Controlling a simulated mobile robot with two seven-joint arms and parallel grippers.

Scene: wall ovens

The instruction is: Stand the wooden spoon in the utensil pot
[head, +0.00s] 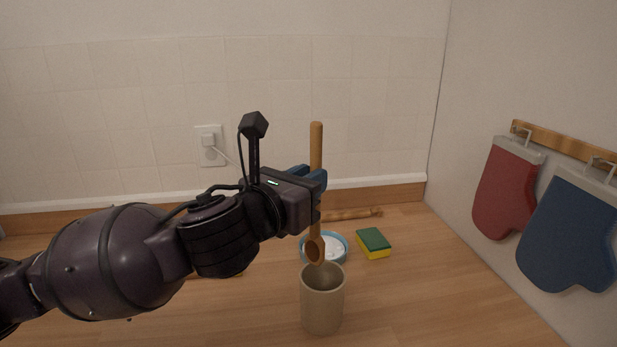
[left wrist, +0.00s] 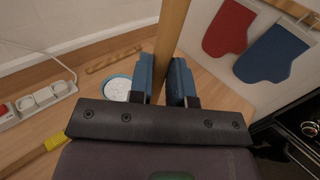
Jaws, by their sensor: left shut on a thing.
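The wooden spoon (head: 316,147) is upright with its bowl end down and its handle up. My left gripper (head: 316,182) is shut on the spoon's handle, and the spoon (left wrist: 171,40) also shows between the blue fingers of the gripper (left wrist: 167,82) in the left wrist view. The spoon's bowl is at the far side of the mouth of the utensil pot (head: 322,305) in the head view; I cannot tell whether it is above or behind the rim. The pot is beige, upright and open at the top. My right gripper is not in view.
A blue-rimmed bowl (head: 337,238) with white contents sits behind the pot. A green and yellow sponge (head: 373,243) lies to its right, and a rolling pin (head: 352,214) behind. Red (head: 507,188) and blue (head: 569,232) oven mitts hang on the right wall.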

